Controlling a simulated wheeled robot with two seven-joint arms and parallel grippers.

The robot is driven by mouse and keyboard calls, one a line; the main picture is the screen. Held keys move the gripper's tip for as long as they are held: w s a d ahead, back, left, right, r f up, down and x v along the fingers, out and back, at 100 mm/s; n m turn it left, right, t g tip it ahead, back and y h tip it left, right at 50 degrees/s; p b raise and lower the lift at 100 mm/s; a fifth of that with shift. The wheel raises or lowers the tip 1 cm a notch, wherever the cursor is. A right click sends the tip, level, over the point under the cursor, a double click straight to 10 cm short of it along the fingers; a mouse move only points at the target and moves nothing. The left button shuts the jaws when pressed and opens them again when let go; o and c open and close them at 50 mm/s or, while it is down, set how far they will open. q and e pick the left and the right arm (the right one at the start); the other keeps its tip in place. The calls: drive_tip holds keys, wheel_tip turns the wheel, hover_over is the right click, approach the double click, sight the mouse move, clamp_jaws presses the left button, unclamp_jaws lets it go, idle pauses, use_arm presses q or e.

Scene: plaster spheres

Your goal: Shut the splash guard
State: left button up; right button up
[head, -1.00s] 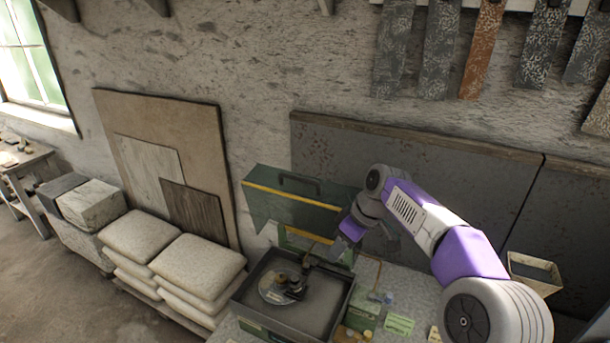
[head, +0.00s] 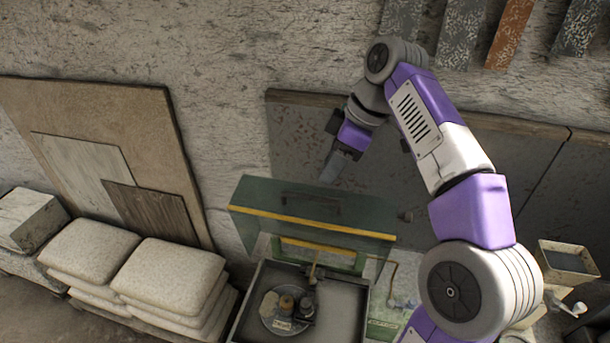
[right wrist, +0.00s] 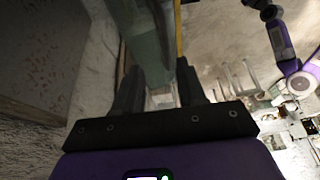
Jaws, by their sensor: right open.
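The splash guard (head: 305,209) is a dark green see-through panel with a yellow strip and a dark handle (head: 310,203). It stands raised at the back of a grey basin machine (head: 347,306). My right gripper (head: 332,170) is open and empty, pointing down at the guard's upper edge. In the right wrist view, the guard (right wrist: 148,38) runs up from between the two open fingers (right wrist: 158,92); whether they touch it I cannot tell. My left gripper is in neither view.
A round disc (head: 283,312) with small parts lies in the basin. A thin bent pipe (head: 390,276) stands right of it. Stacked white sacks (head: 172,282) are at the left and a grey panel (head: 480,195) is behind. A small box (head: 567,262) stands at the right.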

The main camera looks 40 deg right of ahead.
sight(317, 197)
drive_tip(key=shift+s+a+f, duration=0.3)
drive_tip(key=shift+s+f, duration=0.35)
drive_tip(key=shift+f, duration=0.15)
drive_tip(key=x, duration=0.2)
drive_tip(key=w+x, duration=0.1)
drive_tip(key=x, duration=0.1)
drive_tip(key=shift+w+f, duration=0.1)
drive_tip(key=shift+f, duration=0.1)
drive_tip(key=shift+a+f, duration=0.1)
drive_tip(key=shift+f, duration=0.1)
drive_tip(key=shift+f, duration=0.1)
clamp_jaws()
